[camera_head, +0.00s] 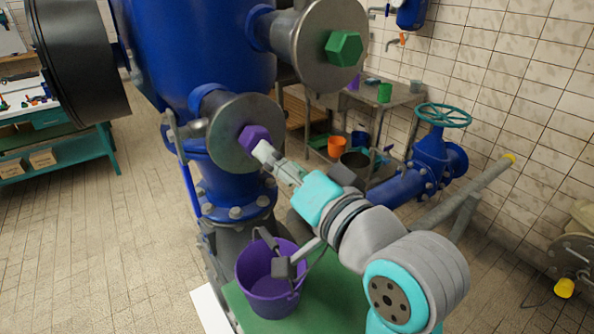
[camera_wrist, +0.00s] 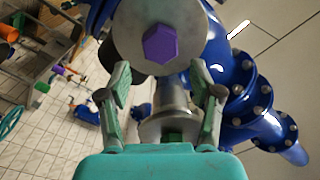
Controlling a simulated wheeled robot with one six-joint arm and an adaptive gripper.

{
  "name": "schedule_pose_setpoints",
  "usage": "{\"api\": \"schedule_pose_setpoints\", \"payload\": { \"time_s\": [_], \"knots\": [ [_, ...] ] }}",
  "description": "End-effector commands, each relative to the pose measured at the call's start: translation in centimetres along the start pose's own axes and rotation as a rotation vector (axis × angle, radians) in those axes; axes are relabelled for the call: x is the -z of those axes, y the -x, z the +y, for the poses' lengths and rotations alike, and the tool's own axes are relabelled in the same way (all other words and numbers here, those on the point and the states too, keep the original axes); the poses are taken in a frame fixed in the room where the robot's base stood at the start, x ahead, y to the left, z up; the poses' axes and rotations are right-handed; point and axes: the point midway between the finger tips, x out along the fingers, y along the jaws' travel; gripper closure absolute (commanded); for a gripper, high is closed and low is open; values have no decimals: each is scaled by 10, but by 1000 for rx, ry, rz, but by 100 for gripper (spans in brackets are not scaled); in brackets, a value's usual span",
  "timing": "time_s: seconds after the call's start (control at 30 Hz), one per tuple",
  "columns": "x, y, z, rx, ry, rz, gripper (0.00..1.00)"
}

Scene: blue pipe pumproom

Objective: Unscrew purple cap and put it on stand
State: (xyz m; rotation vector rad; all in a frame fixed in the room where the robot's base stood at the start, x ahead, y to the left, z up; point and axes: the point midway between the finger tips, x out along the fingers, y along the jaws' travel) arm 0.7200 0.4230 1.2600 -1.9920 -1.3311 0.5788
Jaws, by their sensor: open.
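The purple hexagonal cap (camera_head: 254,138) sits at the centre of a round grey flange (camera_head: 226,120) on the blue tank's side pipe. In the wrist view the cap (camera_wrist: 164,43) shows ahead of my gripper, above the gap between the fingertips. My gripper (camera_head: 268,156) is open and empty, its fingers pointing at the cap. In the wrist view the spread fingers (camera_wrist: 160,76) stand on either side of the gap. In the head view the fingertips overlap the cap's lower right edge; I cannot tell whether they touch it. I cannot tell for certain which surface is the stand.
A purple bucket (camera_head: 262,290) stands on a green surface (camera_head: 330,305) below the arm. A green hexagonal cap (camera_head: 343,48) is on another flange at the upper right. A blue valve with a teal handwheel (camera_head: 443,115) and a metal table (camera_head: 400,98) are behind. Tiled floor lies open at left.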

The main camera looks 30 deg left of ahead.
Motion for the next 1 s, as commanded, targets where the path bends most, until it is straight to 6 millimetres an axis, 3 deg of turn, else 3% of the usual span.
{"api": "schedule_pose_setpoints", "payload": {
  "time_s": [0.5, 0.73, 1.0],
  "knots": [
    [0, -63, 0, 0, 0, -2, 35],
    [0, -76, 0, 0, 1, -2, 35],
    [0, -78, 0, 0, 1, -1, 35]
  ]
}}
